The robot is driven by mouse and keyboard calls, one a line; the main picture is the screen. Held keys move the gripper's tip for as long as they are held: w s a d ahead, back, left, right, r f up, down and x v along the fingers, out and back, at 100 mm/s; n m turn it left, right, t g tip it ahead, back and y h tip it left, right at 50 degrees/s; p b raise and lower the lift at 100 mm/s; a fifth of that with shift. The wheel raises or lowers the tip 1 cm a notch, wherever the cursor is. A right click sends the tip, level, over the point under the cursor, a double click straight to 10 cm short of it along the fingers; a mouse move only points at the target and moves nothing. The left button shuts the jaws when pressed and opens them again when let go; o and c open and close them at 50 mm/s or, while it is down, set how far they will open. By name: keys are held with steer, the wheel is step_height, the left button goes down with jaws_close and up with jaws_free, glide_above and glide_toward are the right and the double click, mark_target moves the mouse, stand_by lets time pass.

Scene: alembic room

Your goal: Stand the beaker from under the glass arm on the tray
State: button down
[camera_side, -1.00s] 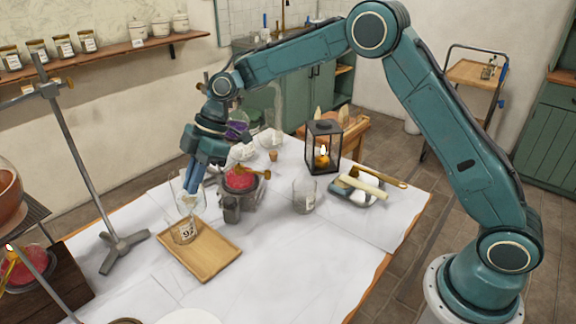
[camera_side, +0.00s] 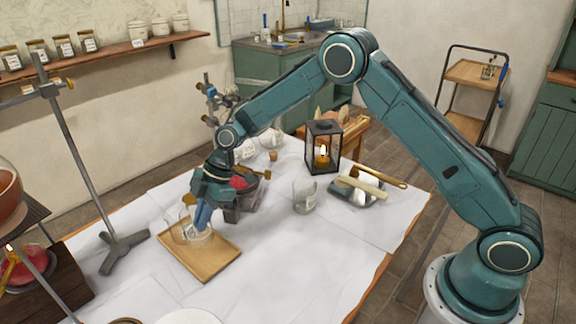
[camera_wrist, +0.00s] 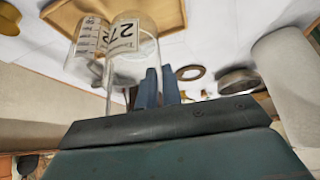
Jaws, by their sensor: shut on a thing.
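My gripper (camera_side: 203,220) points down over the wooden tray (camera_side: 212,263). It is shut on a clear glass beaker (camera_side: 200,239), which is upright or nearly so over the tray's far part. I cannot tell whether its base touches the tray. In the wrist view the fingers (camera_wrist: 156,88) are at the side of this beaker, whose label reads 272 (camera_wrist: 124,38). A second labelled glass beaker (camera_wrist: 88,42) stands close beside it, on its left. It also shows in the side view (camera_side: 177,234). I cannot tell whether the two beakers touch.
Another glass beaker (camera_side: 305,196) stands on the table to the right. Beyond are a lantern (camera_side: 323,150) with a lit candle and a metal dish (camera_side: 352,194) with tools. A metal stand (camera_side: 118,246) is left of the tray. The tray's near part is clear.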

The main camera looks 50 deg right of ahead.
mark_target(207, 240)
steer(key=shift+f, duration=2)
steer(key=shift+f, duration=0.1)
steer(key=c, duration=1.6)
jaws_free()
steer(key=shift+o, duration=0.2)
steer(key=v, duration=1.2)
